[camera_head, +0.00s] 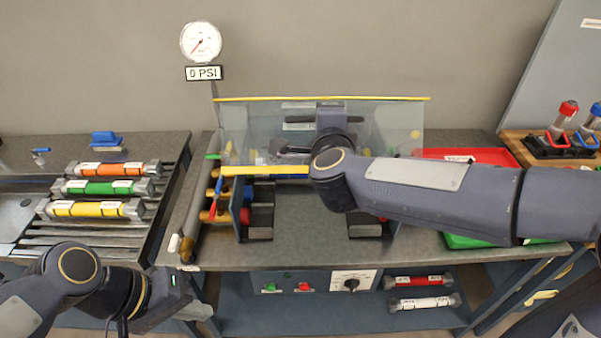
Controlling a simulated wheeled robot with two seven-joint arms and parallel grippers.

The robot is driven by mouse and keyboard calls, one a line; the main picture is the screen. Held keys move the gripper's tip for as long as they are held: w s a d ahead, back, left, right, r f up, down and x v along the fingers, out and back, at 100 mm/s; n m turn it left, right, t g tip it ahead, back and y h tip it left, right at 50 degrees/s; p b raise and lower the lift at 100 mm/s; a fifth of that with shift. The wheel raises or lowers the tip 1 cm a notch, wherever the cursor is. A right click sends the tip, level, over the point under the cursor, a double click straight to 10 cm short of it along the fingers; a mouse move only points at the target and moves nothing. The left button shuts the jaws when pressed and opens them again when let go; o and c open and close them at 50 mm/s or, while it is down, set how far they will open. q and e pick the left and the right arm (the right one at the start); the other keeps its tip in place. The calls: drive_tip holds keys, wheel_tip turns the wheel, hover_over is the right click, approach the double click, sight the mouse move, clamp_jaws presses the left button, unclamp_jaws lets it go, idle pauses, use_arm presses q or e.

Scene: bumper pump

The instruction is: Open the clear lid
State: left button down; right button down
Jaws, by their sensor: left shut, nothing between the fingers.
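The clear lid (245,125) is a see-through panel at the back middle of the bench. One yellow strip runs along its upper edge and another along its lower front edge, partly hidden by my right arm. How far it is raised I cannot tell. My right gripper (288,150) is at the lid's middle, seen over or through the panel; its fingers are too unclear to tell open from shut. A dark bar shows near it. My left gripper (197,312) is low at the left, shut and empty, in front of the bench and away from the lid.
Orange (106,169), green (101,187) and yellow (88,209) cylinders lie on the left rack. A gauge (201,42) above a "0 PSI" sign hangs on the wall. A red tray (480,155) is right of the lid. Red and white cylinders lie on the lower shelf (240,310).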

use_arm(q)
drive_tip(key=w+d+n+g+h, duration=0.6)
drive_tip(key=d+n+h, duration=0.3)
drive_tip(key=d+h, duration=0.15)
drive_tip(key=w+f+n+t+h, duration=0.55)
drive_tip(key=w+n+t, duration=0.75)
drive_tip(key=n+t, duration=0.55)
drive_tip(key=w+d+r+n+g, duration=0.1)
drive_tip(key=w+d+r+g, duration=0.1)
drive_tip(key=w+d+r, duration=0.4)
drive_tip(key=shift+w+r+n+y, duration=0.3)
drive_tip(key=shift+r+n, duration=0.05)
drive_tip(key=shift+r, duration=0.65)
